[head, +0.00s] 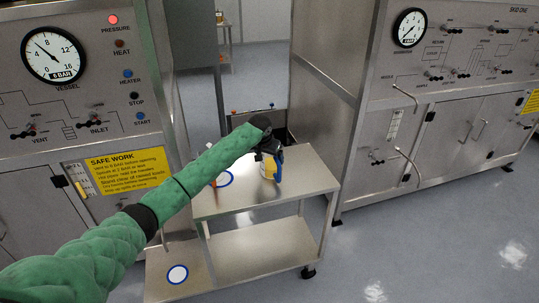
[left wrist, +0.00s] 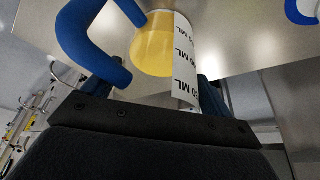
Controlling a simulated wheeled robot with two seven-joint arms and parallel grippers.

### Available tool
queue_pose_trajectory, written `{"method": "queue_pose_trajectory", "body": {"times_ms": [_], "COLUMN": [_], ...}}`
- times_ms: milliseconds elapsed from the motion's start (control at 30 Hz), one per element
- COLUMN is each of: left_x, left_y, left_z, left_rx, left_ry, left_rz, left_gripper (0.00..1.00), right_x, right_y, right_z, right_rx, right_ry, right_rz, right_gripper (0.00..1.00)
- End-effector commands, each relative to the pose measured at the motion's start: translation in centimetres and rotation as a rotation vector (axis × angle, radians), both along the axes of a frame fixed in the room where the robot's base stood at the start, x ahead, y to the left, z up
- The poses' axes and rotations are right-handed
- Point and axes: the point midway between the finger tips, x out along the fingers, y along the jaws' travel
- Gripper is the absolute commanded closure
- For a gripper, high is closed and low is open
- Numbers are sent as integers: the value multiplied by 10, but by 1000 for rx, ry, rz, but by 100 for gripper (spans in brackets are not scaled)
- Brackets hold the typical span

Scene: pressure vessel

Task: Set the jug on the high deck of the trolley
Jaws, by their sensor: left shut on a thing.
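The jug (head: 268,168) has a blue handle, a white scale marked ML and yellow contents. My left gripper (head: 270,150) is shut on it, at the far end of my green-sleeved arm. The jug is at the trolley's high deck (head: 300,185), right of a blue-and-white ring mark (head: 224,179). I cannot tell whether its base touches the deck. In the left wrist view the jug's yellow body (left wrist: 153,45) and blue handle (left wrist: 80,38) show close up, with part of a ring mark (left wrist: 303,10) at upper right. My right gripper is not in view.
The trolley's lower shelf (head: 262,250) is bare. A lower surface (head: 158,287) at front left carries another ring mark (head: 178,274). A small orange-tipped item (head: 213,183) shows beside my arm. Steel panels (head: 90,75) stand left and right (head: 440,100). The right-hand floor is clear.

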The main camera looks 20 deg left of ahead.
Motion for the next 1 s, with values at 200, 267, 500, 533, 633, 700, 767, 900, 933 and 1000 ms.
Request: {"method": "queue_pose_trajectory", "body": {"times_ms": [200,267,500,533,633,700,767,900,933,1000], "left_x": [0,0,0,0,0,0,-2,-9,-12,-17], "left_y": [0,0,0,0,0,0,0,2,2,4], "left_z": [0,0,-1,-1,-1,2,6,24,29,42], "left_rx": [0,0,0,0,0,0,-1,-1,0,0], "left_ry": [-1,-1,-1,-1,-1,-2,-4,-5,-4,-5], "left_rz": [0,0,0,0,0,0,-1,-2,-2,-1], "left_gripper": [55,55,0,0,0,0,0,0,0,0], "right_x": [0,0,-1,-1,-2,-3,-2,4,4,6], "right_y": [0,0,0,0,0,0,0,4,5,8], "right_z": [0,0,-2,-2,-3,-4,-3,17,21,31], "right_rx": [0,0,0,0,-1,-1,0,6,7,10], "right_ry": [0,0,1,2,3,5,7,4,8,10], "right_rz": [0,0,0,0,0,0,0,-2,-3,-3], "right_gripper": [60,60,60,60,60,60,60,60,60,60]}}
